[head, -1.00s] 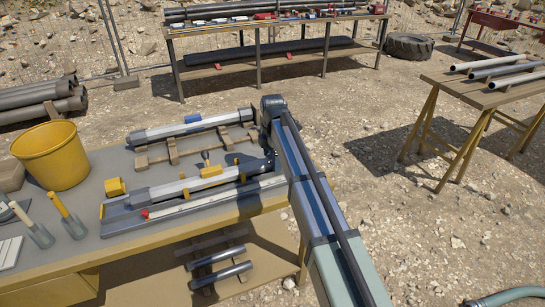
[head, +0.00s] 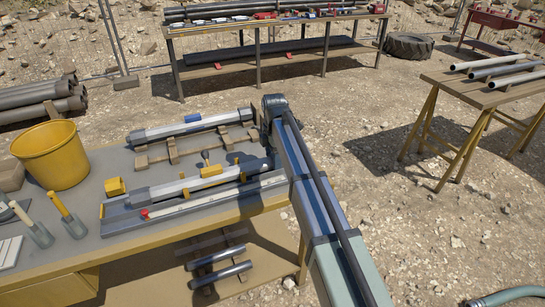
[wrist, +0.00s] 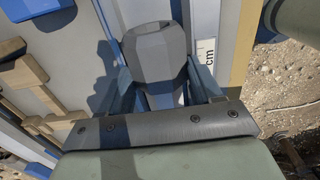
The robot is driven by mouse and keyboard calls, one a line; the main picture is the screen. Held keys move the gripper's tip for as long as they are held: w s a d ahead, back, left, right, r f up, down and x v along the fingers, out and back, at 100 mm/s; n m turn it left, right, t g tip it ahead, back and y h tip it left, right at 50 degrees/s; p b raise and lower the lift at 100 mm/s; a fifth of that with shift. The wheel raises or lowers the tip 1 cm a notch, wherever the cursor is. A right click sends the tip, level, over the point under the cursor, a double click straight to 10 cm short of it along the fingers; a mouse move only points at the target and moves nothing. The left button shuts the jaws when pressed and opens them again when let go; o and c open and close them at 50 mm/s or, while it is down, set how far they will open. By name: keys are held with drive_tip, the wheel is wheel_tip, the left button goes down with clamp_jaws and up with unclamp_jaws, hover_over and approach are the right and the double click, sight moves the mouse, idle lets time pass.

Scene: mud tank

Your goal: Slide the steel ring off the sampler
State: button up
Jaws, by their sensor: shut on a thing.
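The sampler (head: 190,186) is a pale tube with a dark grey left end, lying along the near side of the bench. My gripper comes down over its right end, which my arm partly hides in the head view. In the wrist view, my gripper (wrist: 164,94) has its blue fingers on both sides of a grey faceted piece at the tube end, which I take for the steel ring (wrist: 152,48). It is shut on it. I cannot tell how much of the tube is still inside the ring.
A second similar tube (head: 190,127) rests on wooden cradles behind. A white measuring strip (head: 205,200) lies in front of the sampler.

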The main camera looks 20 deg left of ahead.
drive_tip(key=shift+w+d, duration=1.9)
drive_tip(key=o, duration=1.4)
drive_tip(key=shift+c, duration=0.2)
wheel_tip(320, 180, up, 14)
drive_tip(key=shift+f, duration=0.1)
